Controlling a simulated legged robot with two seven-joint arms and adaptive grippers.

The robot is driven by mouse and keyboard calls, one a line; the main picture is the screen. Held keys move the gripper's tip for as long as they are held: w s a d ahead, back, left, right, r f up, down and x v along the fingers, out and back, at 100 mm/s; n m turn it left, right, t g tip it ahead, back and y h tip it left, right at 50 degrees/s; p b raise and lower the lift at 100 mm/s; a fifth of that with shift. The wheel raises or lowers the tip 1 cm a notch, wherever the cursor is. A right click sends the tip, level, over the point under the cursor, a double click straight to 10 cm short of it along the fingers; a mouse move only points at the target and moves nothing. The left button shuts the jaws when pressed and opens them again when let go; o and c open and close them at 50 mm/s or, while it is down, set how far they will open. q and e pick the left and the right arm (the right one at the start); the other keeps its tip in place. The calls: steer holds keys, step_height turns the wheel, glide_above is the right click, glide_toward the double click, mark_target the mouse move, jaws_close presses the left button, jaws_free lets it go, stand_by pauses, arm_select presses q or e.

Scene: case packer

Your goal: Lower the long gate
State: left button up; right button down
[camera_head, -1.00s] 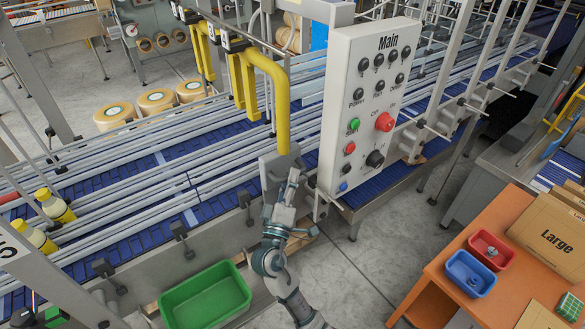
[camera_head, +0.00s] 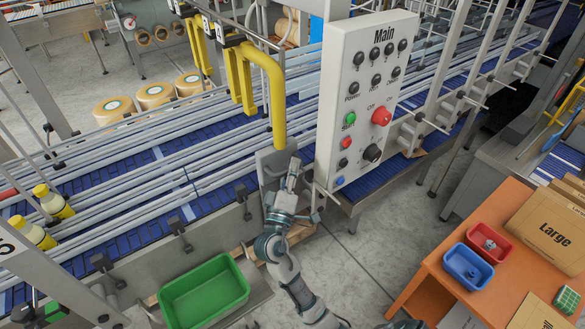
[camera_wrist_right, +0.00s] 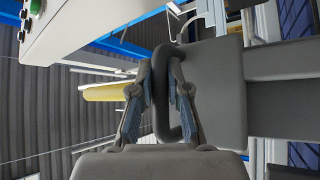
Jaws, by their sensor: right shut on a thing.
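A long yellow bent tube (camera_head: 277,100) comes down over the conveyor side, ending at a grey plate (camera_head: 268,160). In the right wrist view the grey plate (camera_wrist_right: 220,95) carries a dark loop handle (camera_wrist_right: 161,95). The yellow tube (camera_wrist_right: 105,92) shows behind the fingers there. My right gripper (camera_head: 291,175) is at the plate in the head view. In the wrist view its fingers (camera_wrist_right: 160,100) stand on both sides of the handle bar and are shut on it. I cannot tell how the plate joins the tube. My left gripper is not in view.
The Main control panel (camera_head: 368,95) stands just right of my right gripper. Shorter yellow tubes (camera_head: 240,80) are at the left. A green bin (camera_head: 203,292) sits below the conveyor. An orange table (camera_head: 470,225) with small bins and boxes is at the right.

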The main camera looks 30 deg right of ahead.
arm_select(q)
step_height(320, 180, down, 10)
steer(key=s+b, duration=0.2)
steer(key=b, duration=0.8)
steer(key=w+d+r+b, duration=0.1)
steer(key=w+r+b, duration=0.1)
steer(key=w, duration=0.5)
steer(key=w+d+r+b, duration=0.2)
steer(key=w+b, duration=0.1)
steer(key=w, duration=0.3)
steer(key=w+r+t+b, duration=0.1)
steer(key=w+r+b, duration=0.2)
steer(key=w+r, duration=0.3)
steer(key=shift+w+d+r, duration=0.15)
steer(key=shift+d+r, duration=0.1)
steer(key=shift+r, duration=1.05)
arm_select(e)
step_height(320, 180, down, 20)
steer(key=shift+w+a, duration=0.15)
steer(key=shift+a, duration=0.05)
steer(key=c, duration=1.1)
jaws_free()
steer(key=shift+a, duration=0.1)
steer(key=shift+c, duration=0.2)
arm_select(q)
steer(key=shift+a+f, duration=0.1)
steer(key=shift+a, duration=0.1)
arm_select(e)
steer(key=v, duration=1.2)
steer(key=shift+a, duration=0.4)
